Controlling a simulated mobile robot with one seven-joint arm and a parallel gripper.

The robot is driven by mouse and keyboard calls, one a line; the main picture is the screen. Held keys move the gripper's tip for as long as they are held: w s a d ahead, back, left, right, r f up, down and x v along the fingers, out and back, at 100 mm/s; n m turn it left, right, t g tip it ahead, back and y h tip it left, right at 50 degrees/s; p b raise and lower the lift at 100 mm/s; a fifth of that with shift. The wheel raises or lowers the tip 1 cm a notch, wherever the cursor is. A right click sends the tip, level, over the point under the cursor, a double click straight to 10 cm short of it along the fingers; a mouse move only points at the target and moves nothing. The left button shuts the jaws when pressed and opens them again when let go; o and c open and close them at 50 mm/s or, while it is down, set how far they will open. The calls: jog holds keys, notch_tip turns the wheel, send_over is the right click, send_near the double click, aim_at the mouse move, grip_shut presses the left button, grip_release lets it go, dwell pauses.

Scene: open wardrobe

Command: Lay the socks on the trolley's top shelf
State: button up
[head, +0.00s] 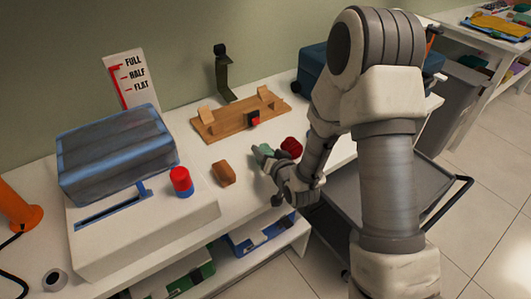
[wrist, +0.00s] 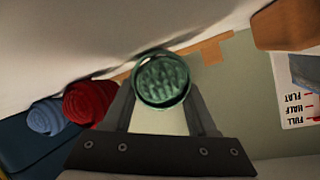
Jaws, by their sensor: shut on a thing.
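A green rolled sock bundle (wrist: 163,80) sits between my gripper's fingertips (wrist: 162,95) in the wrist view. My gripper (head: 272,168) is shut on it, above the white worktop in the head view, where the green bundle (head: 262,151) is partly hidden. A red sock bundle (wrist: 90,103) is close to the left finger in the wrist view; it also shows in the head view (head: 291,146). A blue bundle (wrist: 46,117) lies beside the red one and is hidden in the head view. The grey trolley (head: 432,184) stands at the right, its top shelf partly covered by my arm.
A wooden fixture (head: 225,123), a brown block (head: 223,173), a red-and-blue button (head: 181,181) and a blue-topped machine (head: 115,155) stand on the worktop. A dark blue case (head: 312,68) is at the back. Floor (head: 490,215) is clear at right.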

jog(key=shift+f, duration=0.2)
jog(key=o, duration=1.1)
jog(key=shift+c, duration=0.2)
jog(key=shift+r, duration=0.1)
jog(key=shift+r, duration=0.2)
jog(key=p+v, duration=0.1)
jog(key=v, duration=0.5)
jog(key=shift+s, duration=0.1)
jog(key=shift+s+d+r+p, duration=0.15)
jog(key=shift+s+r+p, duration=0.15)
jog(key=shift+p, duration=0.7)
jog(key=p+v, duration=0.2)
jog(key=p, duration=0.3)
jog(key=shift+s+d+r, duration=0.1)
jog(key=shift+s+r, duration=0.1)
jog(key=shift+s, duration=0.05)
jog(key=p+v, duration=0.2)
jog(key=p, duration=0.2)
jog(key=shift+s+d+f, duration=0.1)
jog(key=shift+s+f, duration=0.05)
jog(key=shift+s, duration=0.05)
